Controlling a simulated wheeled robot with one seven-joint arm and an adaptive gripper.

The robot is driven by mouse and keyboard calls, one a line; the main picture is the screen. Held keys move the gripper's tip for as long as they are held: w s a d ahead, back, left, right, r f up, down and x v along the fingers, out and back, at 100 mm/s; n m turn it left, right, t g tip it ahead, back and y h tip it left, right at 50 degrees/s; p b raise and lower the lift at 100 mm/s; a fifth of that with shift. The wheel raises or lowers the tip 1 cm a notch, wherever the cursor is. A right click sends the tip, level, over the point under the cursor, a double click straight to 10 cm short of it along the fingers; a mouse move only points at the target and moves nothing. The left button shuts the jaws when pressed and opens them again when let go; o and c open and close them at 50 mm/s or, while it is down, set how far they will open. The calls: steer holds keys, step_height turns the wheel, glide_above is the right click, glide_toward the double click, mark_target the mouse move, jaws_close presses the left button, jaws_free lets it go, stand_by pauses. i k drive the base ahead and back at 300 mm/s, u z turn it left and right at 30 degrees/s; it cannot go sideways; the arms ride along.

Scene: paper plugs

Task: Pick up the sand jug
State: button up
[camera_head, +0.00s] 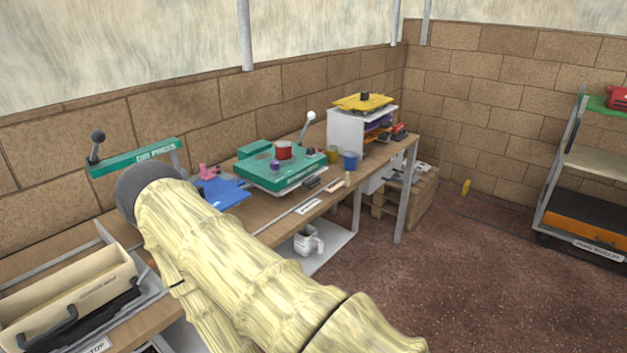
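A pale grey jug (307,241) with a handle stands upright on the low white shelf (326,254) under the workbench (275,224), near the middle of the view. It is the only jug I can make out, and I see no readable label or sand on it. My own pale yellow arm crosses the foreground from the lower right to the left and covers part of the bench and shelf. My gripper does not show, so I cannot tell where its fingers are relative to the jug.
The bench holds a green plate machine (281,170), a red tin (284,150), a blue cup (350,160) and a white stand (345,133). A beige box (70,297) is at the left. A trolley (588,180) stands right. The brown floor (440,290) between is clear.

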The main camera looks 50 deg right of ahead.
mark_target(304, 241)
steer(key=z, duration=1.15)
